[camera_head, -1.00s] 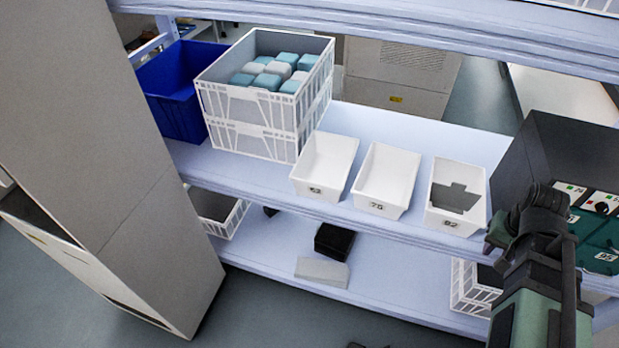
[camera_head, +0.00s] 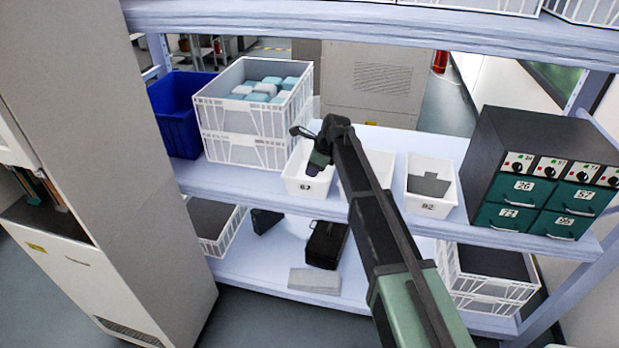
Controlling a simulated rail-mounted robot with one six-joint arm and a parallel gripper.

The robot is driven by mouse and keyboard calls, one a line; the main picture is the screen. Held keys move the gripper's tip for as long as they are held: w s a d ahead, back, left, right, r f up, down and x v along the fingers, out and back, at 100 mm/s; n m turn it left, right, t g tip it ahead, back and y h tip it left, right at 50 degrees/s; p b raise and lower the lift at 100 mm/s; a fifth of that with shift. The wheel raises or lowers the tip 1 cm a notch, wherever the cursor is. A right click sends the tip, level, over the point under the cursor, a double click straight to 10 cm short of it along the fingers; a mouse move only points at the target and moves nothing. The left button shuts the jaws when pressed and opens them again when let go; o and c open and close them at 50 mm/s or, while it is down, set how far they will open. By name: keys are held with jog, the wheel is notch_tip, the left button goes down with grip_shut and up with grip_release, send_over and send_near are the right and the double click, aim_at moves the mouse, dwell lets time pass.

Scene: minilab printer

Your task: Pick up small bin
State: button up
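Three small white open bins stand in a row on the middle shelf in the head view. The left small bin (camera_head: 309,186), with a number that looks like 67, is partly covered by my gripper (camera_head: 314,168). The middle small bin (camera_head: 379,168) is largely hidden behind my arm. The right small bin (camera_head: 431,205) has a number that looks like 82 or 92 and a dark grey patch inside. My gripper is over or at the left bin; contact cannot be told. Its fingertips are too small and dark to show whether they are open.
A large white crate (camera_head: 226,148) with blue and white items and a blue bin (camera_head: 180,128) stand left. A dark drawer unit (camera_head: 497,155) with green drawers stands right. The upper shelf (camera_head: 330,25) runs overhead. Black and grey boxes lie on the lower shelf (camera_head: 252,262).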

aim_at(304, 185)
jog(key=b+x, duration=0.7)
jog(key=x, duration=0.2)
jog(key=shift+a+f, duration=0.1)
jog(key=shift+f, duration=0.05)
jog(key=shift+c, duration=0.5)
grip_shut()
